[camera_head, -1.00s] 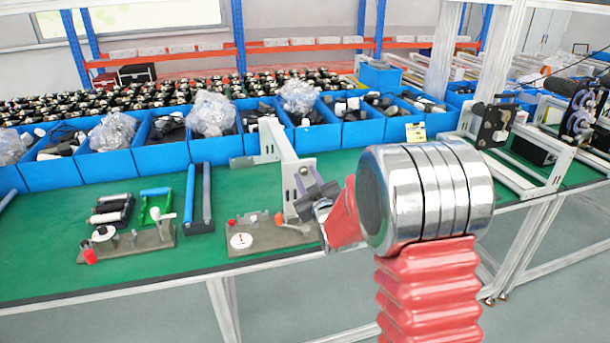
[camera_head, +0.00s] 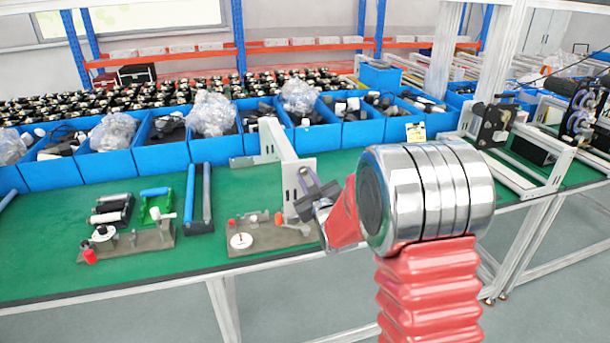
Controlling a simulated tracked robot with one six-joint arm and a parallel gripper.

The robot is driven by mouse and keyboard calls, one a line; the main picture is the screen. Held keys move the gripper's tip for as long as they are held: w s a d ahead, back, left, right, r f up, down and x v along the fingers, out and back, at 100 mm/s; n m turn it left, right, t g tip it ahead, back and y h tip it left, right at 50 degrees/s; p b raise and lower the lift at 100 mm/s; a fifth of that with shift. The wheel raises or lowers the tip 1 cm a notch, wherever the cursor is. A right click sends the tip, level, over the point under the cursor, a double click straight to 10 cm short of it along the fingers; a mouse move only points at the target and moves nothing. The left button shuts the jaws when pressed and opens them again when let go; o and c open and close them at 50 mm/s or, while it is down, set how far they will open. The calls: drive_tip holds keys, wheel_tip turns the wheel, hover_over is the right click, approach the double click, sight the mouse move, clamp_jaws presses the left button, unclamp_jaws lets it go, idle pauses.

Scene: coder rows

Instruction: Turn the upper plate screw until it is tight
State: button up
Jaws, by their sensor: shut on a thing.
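A white upright plate (camera_head: 291,172) stands on the green workbench, with small dark holes in its face. The screw itself is hidden by the jaws. My red and chrome arm reaches in from the right and covers the area just right of the plate.
Grey fixtures with small red and white parts (camera_head: 243,240) and (camera_head: 140,241) sit at the bench front. Two rollers (camera_head: 207,198) lie left of the plate. Blue bins (camera_head: 160,157) line the back. A metal frame (camera_head: 510,175) stands right.

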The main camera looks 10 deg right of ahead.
clamp_jaws()
drive_tip(key=m, duration=0.9)
drive_tip(key=shift+a+m, duration=0.1)
drive_tip(key=shift+m, duration=0.3)
drive_tip(key=o, duration=0.7)
unclamp_jaws()
drive_tip(key=n, duration=0.4)
drive_tip(key=shift+n, duration=0.4)
drive_tip(key=n, duration=0.5)
